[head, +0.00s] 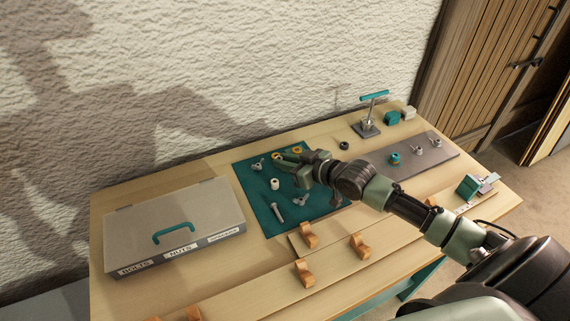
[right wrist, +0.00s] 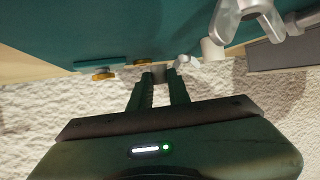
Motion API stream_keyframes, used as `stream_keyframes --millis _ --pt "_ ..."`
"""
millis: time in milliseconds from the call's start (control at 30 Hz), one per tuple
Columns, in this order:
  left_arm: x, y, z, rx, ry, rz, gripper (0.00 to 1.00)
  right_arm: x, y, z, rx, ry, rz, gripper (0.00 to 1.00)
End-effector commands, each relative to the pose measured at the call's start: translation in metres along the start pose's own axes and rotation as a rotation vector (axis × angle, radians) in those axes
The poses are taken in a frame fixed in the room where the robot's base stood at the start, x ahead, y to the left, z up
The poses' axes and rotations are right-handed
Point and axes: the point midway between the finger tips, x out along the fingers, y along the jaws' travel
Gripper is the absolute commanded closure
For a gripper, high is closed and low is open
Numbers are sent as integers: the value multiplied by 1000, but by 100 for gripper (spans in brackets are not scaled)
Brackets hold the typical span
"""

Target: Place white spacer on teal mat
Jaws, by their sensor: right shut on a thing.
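The teal mat (head: 249,204) lies at the middle of the workbench, and it fills the top of the right wrist view (right wrist: 130,25). A white spacer (head: 274,184) stands on the mat in the head view. A pale cylinder, seemingly this spacer, shows right of the fingers in the right wrist view (right wrist: 210,48). My right gripper (head: 281,161) is low over the far part of the mat, beyond the spacer and apart from it. Its fingers (right wrist: 160,78) are shut on a small grey thing (right wrist: 158,73), which I cannot identify. My left gripper is not in view.
Wing nuts (head: 300,201), a bolt (head: 277,212) and yellow rings (head: 297,150) lie on the mat. A grey lidded box (head: 175,212) stands left. A grey strip (head: 437,163) with parts lies right. Wooden blocks (head: 304,273) and laths lie in front.

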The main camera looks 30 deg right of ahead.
Motion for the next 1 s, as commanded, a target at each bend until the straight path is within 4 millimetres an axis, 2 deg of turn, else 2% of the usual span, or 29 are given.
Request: stream_keyframes --millis 100,500,533,600,1000 --pt "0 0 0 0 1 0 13 5 0 11 0 1 0 100" --pt "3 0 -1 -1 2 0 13 7 0 16 -1 2 0 100" --pt "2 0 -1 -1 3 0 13 6 0 15 -1 2 0 77" --pt "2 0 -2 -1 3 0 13 6 0 14 -1 2 0 61" --pt "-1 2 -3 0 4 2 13 3 0 11 -1 1 0 61"
